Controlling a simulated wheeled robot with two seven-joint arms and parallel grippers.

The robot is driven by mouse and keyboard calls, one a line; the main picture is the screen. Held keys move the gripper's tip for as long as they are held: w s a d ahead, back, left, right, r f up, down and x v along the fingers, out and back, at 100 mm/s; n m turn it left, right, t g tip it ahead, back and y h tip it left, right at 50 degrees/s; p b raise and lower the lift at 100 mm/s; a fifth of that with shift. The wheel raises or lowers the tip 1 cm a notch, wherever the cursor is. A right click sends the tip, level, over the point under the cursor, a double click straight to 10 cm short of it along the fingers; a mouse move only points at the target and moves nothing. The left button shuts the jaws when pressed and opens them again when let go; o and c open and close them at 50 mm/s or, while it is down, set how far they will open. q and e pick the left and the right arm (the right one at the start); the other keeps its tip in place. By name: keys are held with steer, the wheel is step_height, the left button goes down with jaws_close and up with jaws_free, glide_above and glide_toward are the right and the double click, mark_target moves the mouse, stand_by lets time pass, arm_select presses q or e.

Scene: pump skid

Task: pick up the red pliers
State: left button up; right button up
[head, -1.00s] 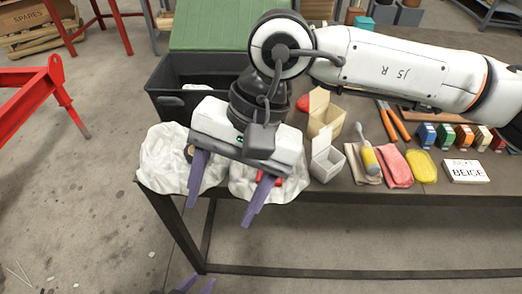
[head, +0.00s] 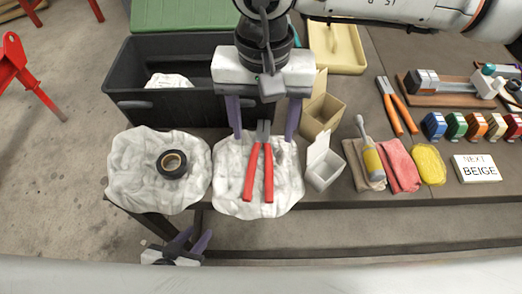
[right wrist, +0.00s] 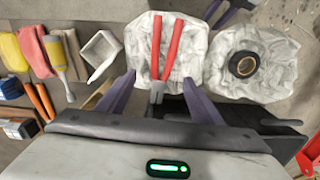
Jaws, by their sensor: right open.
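The red pliers (head: 268,176) lie on the right of two crumpled white cloths (head: 228,195), with their grey jaws toward the dark bin and red handles toward the table's front edge. They also show in the right wrist view (right wrist: 174,48). My right gripper (head: 264,137) is open, its purple fingers on either side of the pliers' jaw end. In the right wrist view the pliers' head lies between the fingers (right wrist: 158,82), with no visible contact. My left gripper (head: 196,240) is low in front of the table edge, empty, with its fingers apart.
A roll of black tape (head: 172,164) lies on the left cloth (head: 125,180). A dark bin (head: 130,80) stands behind.

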mark_target(261, 160)
steer(key=f, duration=0.3)
steer(key=f+p, duration=0.1)
steer(key=f, duration=0.3)
steer(key=shift+s+a+f, duration=0.15)
steer(key=shift+s+f, duration=0.05)
steer(key=c, duration=1)
